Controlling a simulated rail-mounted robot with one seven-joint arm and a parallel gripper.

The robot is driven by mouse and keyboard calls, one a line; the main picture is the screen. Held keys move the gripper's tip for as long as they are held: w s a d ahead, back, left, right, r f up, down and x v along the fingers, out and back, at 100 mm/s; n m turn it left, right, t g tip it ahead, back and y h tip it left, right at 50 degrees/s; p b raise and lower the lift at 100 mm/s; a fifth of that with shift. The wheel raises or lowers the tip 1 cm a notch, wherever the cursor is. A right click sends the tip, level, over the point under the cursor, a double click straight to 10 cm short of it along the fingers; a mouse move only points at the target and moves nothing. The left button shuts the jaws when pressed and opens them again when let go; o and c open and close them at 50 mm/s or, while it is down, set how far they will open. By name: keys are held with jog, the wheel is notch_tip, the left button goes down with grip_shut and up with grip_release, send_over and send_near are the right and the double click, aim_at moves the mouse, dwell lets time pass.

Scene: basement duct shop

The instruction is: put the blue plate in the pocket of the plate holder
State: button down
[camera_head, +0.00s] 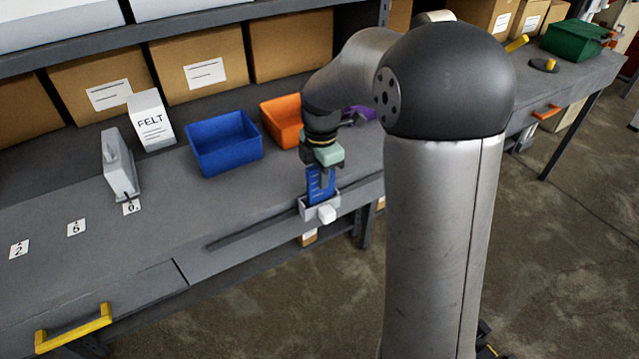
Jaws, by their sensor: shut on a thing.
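The blue plate (315,194) stands upright at the front edge of the bench, with pale markings on its face. My gripper (322,178) points down from above and is shut on the plate's upper part. The light grey plate holder (306,212) sits at the bench's front edge, right below the plate, with a white block or knob on its front. The plate's lower edge meets the holder's top and is hidden there. I cannot tell how deep it sits in the pocket.
A blue bin (224,145) and an orange bin (281,122) stand behind on the bench (190,210). A FELT box (151,122) and a grey upright device (119,165) are left. Numbered cards lie further left. The bench's left front is mostly clear.

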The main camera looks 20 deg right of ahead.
jog(key=shift+w+a+f, duration=0.1)
jog(key=shift+a+f, duration=0.05)
jog(key=shift+f, duration=1.55)
jog(key=shift+f, duration=0.1)
jog(key=c, duration=1.4)
grip_release()
jog(key=shift+c, duration=0.2)
jog(key=shift+w+r, duration=0.2)
jog(key=shift+r, duration=0.35)
jog(key=r, duration=1.1)
jog(key=shift+s, duration=0.25)
jog(key=s+f+m, duration=0.3)
jog(key=s+m, duration=0.7)
jog(key=s, duration=0.2)
jog(key=s+f+m, duration=0.4)
jog(key=s+m, duration=0.7)
jog(key=s, duration=0.2)
jog(key=shift+a+f, duration=0.15)
jog(key=shift+a, duration=0.15)
